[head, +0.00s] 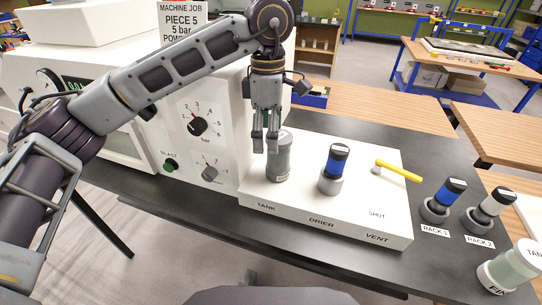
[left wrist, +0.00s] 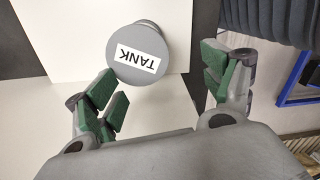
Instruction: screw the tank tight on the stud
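The tank (head: 279,160), a grey cylinder, stands upright at the TANK position on the white manifold block (head: 345,225). The stud is hidden beneath it, so I cannot tell how tightly it sits. In the left wrist view the tank's round grey lid (left wrist: 128,42) shows its TANK label. My left gripper (head: 265,145) points down close beside the tank's upper part. In the left wrist view the green-padded fingers (left wrist: 165,85) are spread apart with nothing between them, and the lid lies beyond their tips. My right gripper is in neither view.
Racked cylinders (head: 442,202) and a pale jar (head: 510,266) stand farther right. The machine's dial panel (head: 205,140) rises close on the left.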

